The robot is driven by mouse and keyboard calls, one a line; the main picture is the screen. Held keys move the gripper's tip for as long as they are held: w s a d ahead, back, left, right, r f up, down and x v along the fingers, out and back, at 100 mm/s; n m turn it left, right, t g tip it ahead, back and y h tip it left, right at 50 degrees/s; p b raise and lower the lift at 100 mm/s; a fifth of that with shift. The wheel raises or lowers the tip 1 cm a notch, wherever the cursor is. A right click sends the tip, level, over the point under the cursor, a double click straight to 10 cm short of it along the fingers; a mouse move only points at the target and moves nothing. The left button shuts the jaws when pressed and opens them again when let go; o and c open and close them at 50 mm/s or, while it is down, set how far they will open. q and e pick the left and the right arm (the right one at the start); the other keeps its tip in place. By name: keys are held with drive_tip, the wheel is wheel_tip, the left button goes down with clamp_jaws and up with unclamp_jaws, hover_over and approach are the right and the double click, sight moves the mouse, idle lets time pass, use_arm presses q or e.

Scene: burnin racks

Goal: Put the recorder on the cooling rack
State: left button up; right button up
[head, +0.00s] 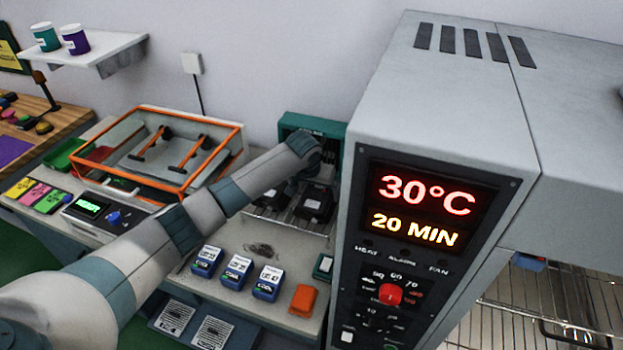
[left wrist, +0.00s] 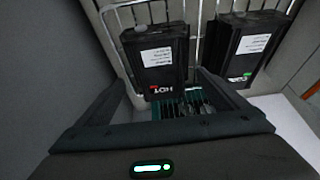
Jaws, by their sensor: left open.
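Two black recorder-like units stand on a wire cooling rack (head: 283,222) beside the oven; one black unit (head: 314,206) shows plainly in the head view. In the left wrist view, one unit (left wrist: 163,62) carries a white label and red "HOT" lettering. The other unit (left wrist: 246,46) has a white label and a small green mark. Both stand against the rack's wires (left wrist: 196,20). My left gripper (head: 308,172) is over the rack, partly hidden by its own arm. In the left wrist view its open jaws (left wrist: 165,88) are in front of the "HOT" unit, with no clear grip on anything. My right gripper is out of view.
The grey oven (head: 440,110) stands close on the right. A teal box (head: 296,121) is behind my gripper. Several blue "COOL" units (head: 237,268) and an orange block (head: 303,300) are on the bench front. An orange-framed clear case (head: 190,117) is left.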

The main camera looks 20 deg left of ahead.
use_arm(q)
drive_tip(key=b+v, duration=0.2)
drive_tip(key=v, duration=0.7)
drive_tip(key=shift+s+r, duration=0.1)
idle(0.6)
